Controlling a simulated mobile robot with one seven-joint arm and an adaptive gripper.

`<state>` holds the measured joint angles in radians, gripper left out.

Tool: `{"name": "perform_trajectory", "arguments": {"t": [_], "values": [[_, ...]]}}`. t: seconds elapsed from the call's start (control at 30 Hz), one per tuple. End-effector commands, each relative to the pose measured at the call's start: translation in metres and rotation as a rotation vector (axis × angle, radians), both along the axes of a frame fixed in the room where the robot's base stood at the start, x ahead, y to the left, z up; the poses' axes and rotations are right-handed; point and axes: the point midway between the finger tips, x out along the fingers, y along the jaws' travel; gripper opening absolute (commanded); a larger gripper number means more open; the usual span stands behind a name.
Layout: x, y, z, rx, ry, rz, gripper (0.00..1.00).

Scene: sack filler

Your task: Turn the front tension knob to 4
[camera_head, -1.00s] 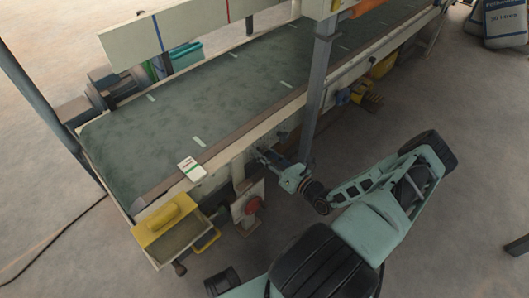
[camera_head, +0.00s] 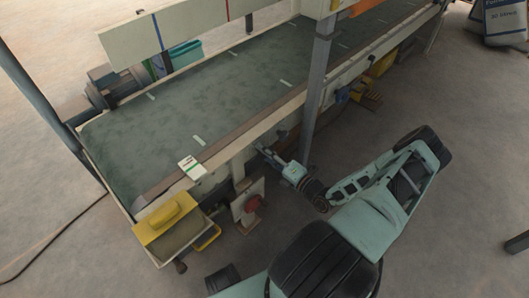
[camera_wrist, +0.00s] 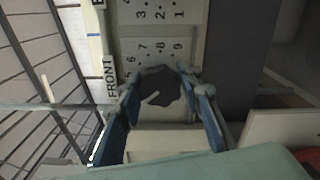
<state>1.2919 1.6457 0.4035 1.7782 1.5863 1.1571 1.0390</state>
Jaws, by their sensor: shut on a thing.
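The front tension knob (camera_wrist: 160,86) is a dark, many-sided knob with a white pointer line in the wrist view. The line slants to the lower left in that picture. A pale dial plate with the digits 6, 7, 8 and 9 (camera_wrist: 153,50) shows just above the knob; its other digits are hidden. A FRONT label (camera_wrist: 109,76) stands left of it. My gripper (camera_wrist: 160,90) has its blue fingers on either side of the knob and is shut on it. In the head view my gripper (camera_head: 266,153) reaches the conveyor's side, and the knob is hidden there.
Another dial plate with digits 1, 2 and 3 (camera_wrist: 160,12) lies farther up. In the head view, a red button on a pale box (camera_head: 253,204) and a yellow tray (camera_head: 178,232) are left of my gripper. A grey post (camera_head: 316,90) rises close by.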

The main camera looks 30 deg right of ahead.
Motion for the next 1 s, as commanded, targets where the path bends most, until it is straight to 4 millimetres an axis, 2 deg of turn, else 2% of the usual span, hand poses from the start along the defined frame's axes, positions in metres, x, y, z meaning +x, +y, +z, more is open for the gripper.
{"name": "perform_trajectory", "arguments": {"t": [0.4,0.9,0.93,1.0], "values": [[-0.0008,-0.0001,-0.0012,0.159,0.060,0.000,0.09],[-0.0010,0.0001,-0.0012,0.176,0.066,0.000,0.09],[-0.0010,0.0001,-0.0012,0.175,0.066,0.000,0.34],[-0.0010,0.0001,-0.0012,0.175,0.066,0.000,0.42]]}}
